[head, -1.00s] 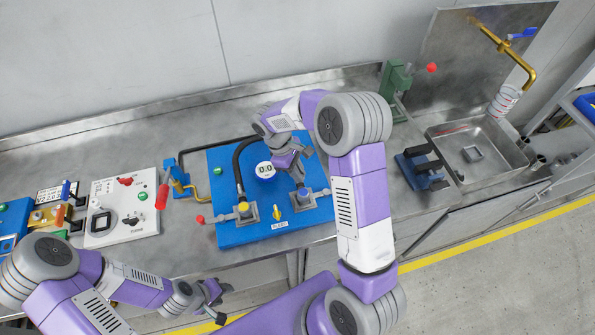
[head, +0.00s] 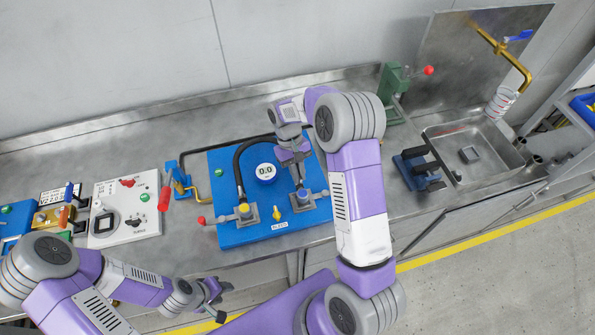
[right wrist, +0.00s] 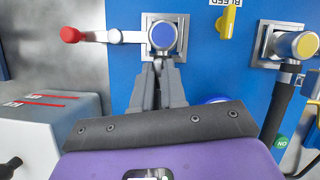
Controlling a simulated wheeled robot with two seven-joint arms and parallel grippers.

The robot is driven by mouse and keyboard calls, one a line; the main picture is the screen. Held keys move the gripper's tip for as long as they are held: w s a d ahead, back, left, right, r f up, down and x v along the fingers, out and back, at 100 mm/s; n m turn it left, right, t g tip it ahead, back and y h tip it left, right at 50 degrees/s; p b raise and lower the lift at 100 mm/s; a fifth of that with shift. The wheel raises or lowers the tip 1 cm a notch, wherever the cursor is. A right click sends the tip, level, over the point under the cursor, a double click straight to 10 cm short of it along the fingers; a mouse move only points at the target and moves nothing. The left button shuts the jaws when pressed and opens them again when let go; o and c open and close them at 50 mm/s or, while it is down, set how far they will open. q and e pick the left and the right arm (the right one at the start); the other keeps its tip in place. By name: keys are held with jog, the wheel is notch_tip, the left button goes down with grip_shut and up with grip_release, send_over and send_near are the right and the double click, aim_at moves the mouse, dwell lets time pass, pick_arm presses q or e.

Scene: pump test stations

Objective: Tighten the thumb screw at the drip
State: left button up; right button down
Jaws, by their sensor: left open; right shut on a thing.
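A blue-topped thumb screw (head: 302,192) stands on a grey fitting at the right of the blue test panel (head: 240,235). It also shows in the right wrist view (right wrist: 163,36). A yellow-topped screw (head: 244,208) stands on the fitting to its left, and shows in the right wrist view (right wrist: 305,44). My right gripper (head: 299,180) is at the blue-topped screw, its fingers (right wrist: 164,66) close together and shut on it; the exact contact is partly hidden. No drip can be made out at either fitting. My left gripper (head: 216,302) is open and empty, in front of the bench.
A gauge reading 0.0 (head: 265,172) and a yellow bleed handle (head: 278,213) are on the panel. A red-ended lever (right wrist: 70,35) sticks out beside the blue-topped screw. A black hose (head: 238,165) arches at left. A sink (head: 490,165) lies at right.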

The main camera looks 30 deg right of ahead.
jog(key=shift+f+m+y, duration=0.1)
jog(key=shift+m+y, duration=0.4)
jog(key=shift+m, duration=0.7)
jog(key=c, duration=1.2)
grip_release()
jog(key=shift+d, duration=0.1)
jog(key=v, duration=0.7)
jog(key=shift+w+r+p, duration=0.1)
jog(key=shift+r+p, duration=0.2)
jog(key=shift+p, duration=0.1)
